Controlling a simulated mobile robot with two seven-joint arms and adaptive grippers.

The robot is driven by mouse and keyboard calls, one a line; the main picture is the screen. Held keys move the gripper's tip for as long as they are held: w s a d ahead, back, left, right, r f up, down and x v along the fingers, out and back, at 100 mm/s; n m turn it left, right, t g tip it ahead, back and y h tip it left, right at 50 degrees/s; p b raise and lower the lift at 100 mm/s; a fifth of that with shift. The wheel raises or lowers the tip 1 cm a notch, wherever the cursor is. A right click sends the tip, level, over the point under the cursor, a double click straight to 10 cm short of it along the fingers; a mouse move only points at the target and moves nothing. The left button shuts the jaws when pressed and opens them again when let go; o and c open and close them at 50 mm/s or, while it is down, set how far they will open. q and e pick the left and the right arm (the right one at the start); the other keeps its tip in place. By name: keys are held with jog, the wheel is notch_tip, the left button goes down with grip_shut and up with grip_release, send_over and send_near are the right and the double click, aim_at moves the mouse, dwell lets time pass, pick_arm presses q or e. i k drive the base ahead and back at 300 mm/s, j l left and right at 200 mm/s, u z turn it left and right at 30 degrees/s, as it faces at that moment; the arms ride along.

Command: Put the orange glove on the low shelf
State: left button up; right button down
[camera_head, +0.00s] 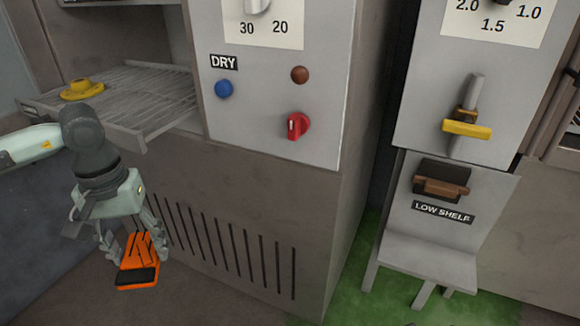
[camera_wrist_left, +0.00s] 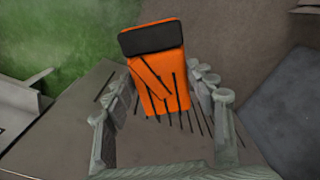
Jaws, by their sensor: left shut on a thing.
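The orange glove (camera_head: 140,258) has a black cuff and dark lines on its back. It hangs from my left gripper (camera_head: 130,236), which is shut on it, in front of the vented lower panel of the dryer. In the left wrist view the glove (camera_wrist_left: 160,88) lies between the two fingers of the left gripper (camera_wrist_left: 163,100), cuff outward. The low shelf (camera_head: 428,262) is a grey ledge under a "LOW SHELF" label at the right, well apart from the glove. Its top looks bare. My right gripper is not in view.
The dryer cabinet (camera_head: 270,180) with a red knob (camera_head: 298,125) stands between glove and shelf. A wire rack (camera_head: 150,95) sticks out at upper left with a yellow object (camera_head: 82,89) on it. A yellow-handled lever (camera_head: 466,129) juts out above the shelf. Green floor (camera_head: 365,270) lies between.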

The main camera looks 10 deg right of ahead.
aim_at(426, 274)
jog(key=l+z, duration=0.1)
jog(key=z, duration=0.25)
jog(key=k+l+z, duration=0.1)
jog(key=z, duration=0.3)
jog(key=l+z, duration=0.15)
jog(key=z, duration=0.2)
